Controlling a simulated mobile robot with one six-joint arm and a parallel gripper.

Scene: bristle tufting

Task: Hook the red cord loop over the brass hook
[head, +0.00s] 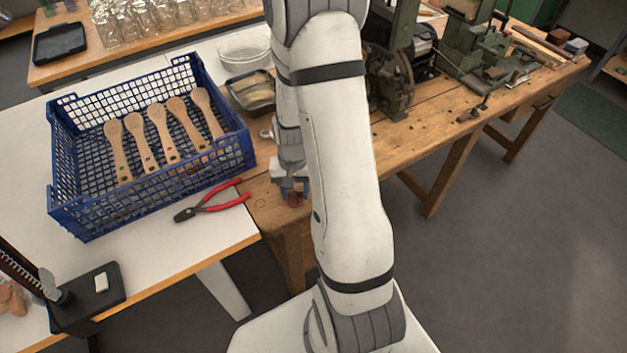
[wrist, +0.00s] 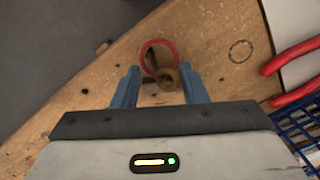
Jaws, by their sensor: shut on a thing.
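The red cord loop (wrist: 174,50) shows as a round ring between and just beyond the fingertips of my gripper (wrist: 160,82) in the wrist view. A brown-gold curved piece, which looks like the brass hook (wrist: 166,77), overlaps the ring's lower part. I cannot tell whether the loop is around the hook or only above it. My gripper has blue fingers and is shut on the loop; the exact contact is unclear. In the head view my gripper (head: 292,187) is low over the wooden bench's near corner, partly hidden by my arm, with a little red below it.
Red-handled pliers (head: 215,205) lie left of my gripper. A blue crate (head: 150,190) with several wooden brush handles stands behind them on the white table. A dark tray (head: 252,92) is on the wooden bench (head: 425,140), with green machinery farther right. Floor beyond the bench edge is clear.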

